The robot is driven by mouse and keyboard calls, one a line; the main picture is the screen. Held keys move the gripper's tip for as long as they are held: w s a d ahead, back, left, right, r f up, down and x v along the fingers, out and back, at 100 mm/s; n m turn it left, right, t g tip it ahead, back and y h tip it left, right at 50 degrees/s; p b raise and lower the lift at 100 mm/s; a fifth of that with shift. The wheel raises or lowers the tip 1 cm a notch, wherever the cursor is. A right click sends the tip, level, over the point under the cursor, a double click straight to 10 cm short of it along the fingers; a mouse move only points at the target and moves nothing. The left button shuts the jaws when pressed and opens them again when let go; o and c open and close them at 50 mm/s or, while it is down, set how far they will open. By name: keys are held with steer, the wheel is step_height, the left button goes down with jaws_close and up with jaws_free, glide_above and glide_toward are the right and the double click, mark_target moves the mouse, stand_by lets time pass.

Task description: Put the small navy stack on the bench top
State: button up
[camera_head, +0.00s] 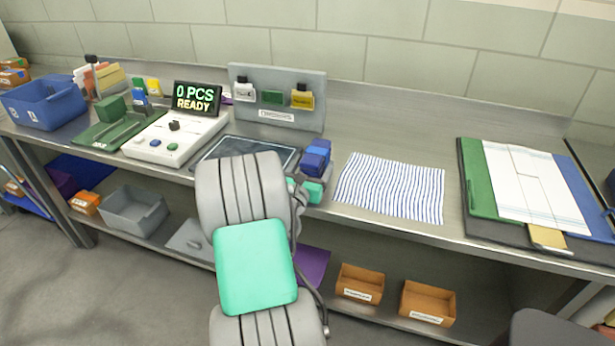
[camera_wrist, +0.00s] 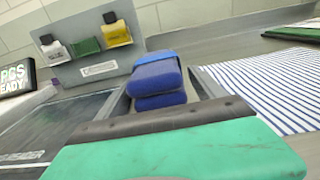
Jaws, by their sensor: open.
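The small navy stack (camera_head: 316,156) is at the bench top's middle, just right of a dark flat panel. In the wrist view the stack (camera_wrist: 158,82) shows as two navy padded pieces, one above the other, with a brighter blue part at the back. My gripper (camera_wrist: 163,92) is open, with one finger on each side of the stack. I cannot tell whether the fingers touch it. The stack's underside is hidden by my gripper. The steel bench top (camera_head: 450,150) runs across the head view.
A striped cloth (camera_head: 390,188) lies right of the stack. A dark panel (camera_head: 235,147) and a white device (camera_head: 175,137) are to the left. A grey board with tagged samples (camera_head: 277,97) stands behind. Green and white folders (camera_head: 480,178) lie at right. Bare bench shows between cloth and folders.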

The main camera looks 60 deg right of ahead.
steer(key=a, duration=0.3)
steer(key=s+a, duration=0.1)
steer(key=a, duration=0.2)
steer(key=a+b, duration=0.1)
steer(key=a, duration=0.2)
steer(key=shift+s+a, duration=0.25)
